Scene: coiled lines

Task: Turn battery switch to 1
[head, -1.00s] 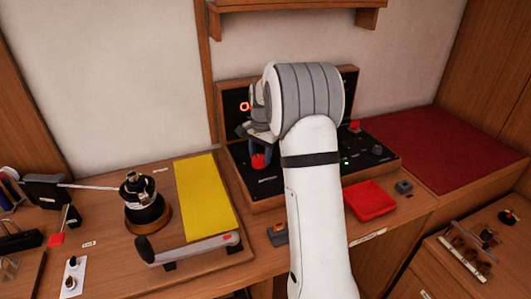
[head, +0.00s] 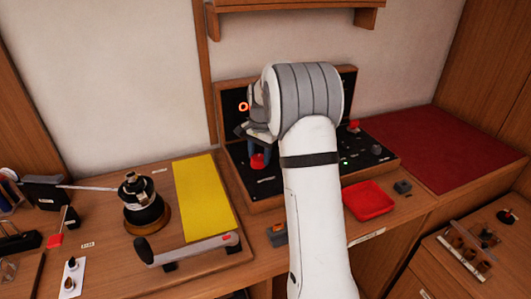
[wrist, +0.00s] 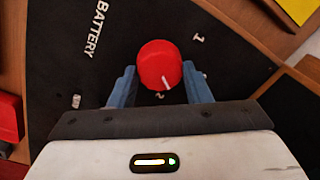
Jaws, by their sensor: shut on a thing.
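The battery switch is a round red knob (wrist: 160,62) on a black panel, with BATTERY lettering to its upper left in the wrist view. A white pointer line on the knob points down, towards my gripper's palm. The mark 1 (wrist: 198,38) is to the knob's upper right, away from the pointer. My gripper (wrist: 161,86) is shut on the knob, with one blue finger on each side. In the head view the red knob (head: 257,161) shows at the panel's left, below my gripper (head: 260,149). My arm hides the panel's middle.
The switch panel stands in a wooden case (head: 267,204). A red tray (head: 369,200) is in front of it on the right. A yellow mat (head: 203,195) and a long-handled lever (head: 190,251) lie to the left. A red mat (head: 440,150) is at the right.

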